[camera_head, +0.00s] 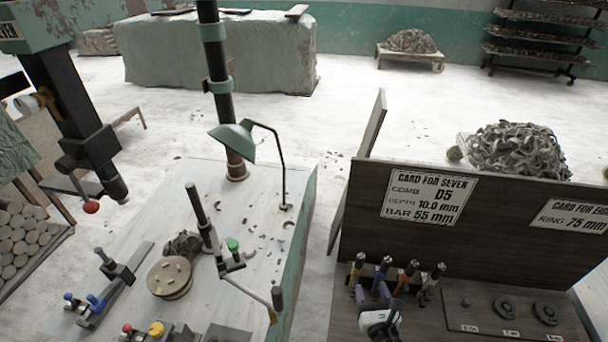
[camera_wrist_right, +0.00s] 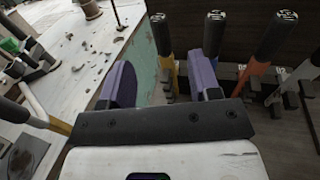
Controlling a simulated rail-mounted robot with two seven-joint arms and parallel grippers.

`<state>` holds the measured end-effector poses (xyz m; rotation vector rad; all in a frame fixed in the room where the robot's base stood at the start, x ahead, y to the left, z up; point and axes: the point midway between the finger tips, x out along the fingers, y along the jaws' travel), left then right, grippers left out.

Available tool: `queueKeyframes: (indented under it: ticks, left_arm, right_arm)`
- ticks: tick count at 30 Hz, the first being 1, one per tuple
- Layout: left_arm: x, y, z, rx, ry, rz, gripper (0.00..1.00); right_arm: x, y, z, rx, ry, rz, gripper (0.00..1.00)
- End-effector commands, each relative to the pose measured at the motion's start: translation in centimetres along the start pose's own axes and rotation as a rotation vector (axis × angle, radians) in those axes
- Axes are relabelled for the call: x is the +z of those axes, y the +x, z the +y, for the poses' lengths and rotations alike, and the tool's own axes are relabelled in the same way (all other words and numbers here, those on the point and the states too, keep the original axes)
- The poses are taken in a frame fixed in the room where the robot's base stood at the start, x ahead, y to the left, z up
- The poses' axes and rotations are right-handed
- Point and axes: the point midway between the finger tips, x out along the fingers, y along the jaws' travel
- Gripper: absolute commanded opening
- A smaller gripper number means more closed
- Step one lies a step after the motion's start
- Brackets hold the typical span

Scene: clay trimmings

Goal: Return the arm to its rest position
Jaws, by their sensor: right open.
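My right gripper (camera_head: 375,293), with purple fingers, is low in the head view at the front of the dark tool stand. In the right wrist view its two fingers (camera_wrist_right: 162,84) are spread apart with nothing between them. A row of upright dark-handled tools stands just beyond it: yellow (camera_head: 356,268), blue (camera_head: 382,270), orange (camera_head: 406,274) and white (camera_head: 431,280). The yellow one (camera_wrist_right: 162,38) rises just past the gap between the fingers; whether anything touches is unclear. My left gripper does not show.
A dark board with a card (camera_head: 428,197) rises behind the tools. Dark rings (camera_head: 505,307) lie on a panel to the right. The pale workbench (camera_head: 165,215) on the left holds a green lamp (camera_head: 233,139), a round clay-topped block (camera_head: 170,277) and clamps. Open floor lies between bench and stand.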

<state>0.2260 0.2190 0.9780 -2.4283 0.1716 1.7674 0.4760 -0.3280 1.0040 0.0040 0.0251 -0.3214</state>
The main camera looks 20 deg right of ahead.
Motion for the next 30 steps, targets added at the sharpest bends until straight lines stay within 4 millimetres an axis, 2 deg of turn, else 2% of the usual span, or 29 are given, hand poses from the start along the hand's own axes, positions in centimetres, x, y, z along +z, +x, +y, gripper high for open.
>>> queueKeyframes:
  ticks: [5,8,11,16,20,23,25,27,30]
  left_arm:
    - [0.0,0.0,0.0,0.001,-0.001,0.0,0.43]
    - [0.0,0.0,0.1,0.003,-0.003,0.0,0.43]
    - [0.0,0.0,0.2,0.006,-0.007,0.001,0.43]
    - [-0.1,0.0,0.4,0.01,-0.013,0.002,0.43]
    - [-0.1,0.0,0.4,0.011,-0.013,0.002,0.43]
    - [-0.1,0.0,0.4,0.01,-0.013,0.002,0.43]
    - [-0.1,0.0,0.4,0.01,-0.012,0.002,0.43]
    - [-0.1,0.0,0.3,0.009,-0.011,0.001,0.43]
    - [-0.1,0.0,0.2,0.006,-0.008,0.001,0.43]
  right_arm:
    - [0.0,0.0,0.0,0.0,0.032,0.0,0.57]
    - [0.0,0.0,-0.2,-0.011,0.141,0.001,0.57]
    - [-0.3,0.0,-1.4,-0.085,0.347,0.006,0.57]
    - [-1.7,-0.9,-4.4,-0.335,0.929,0.009,0.57]
    - [-1.8,-2.5,-5.4,-0.561,1.45,-0.02,0.57]
    - [-1.7,-4.4,-4.7,-0.757,1.839,-0.028,0.57]
    - [-1.7,-6.3,-3.4,-0.911,2.071,-0.004,0.57]
    - [-1.8,-8.6,-2.0,-1.06,2.228,0.044,0.57]
    - [-1.6,-12.2,0.1,-1.24,2.345,0.157,0.57]
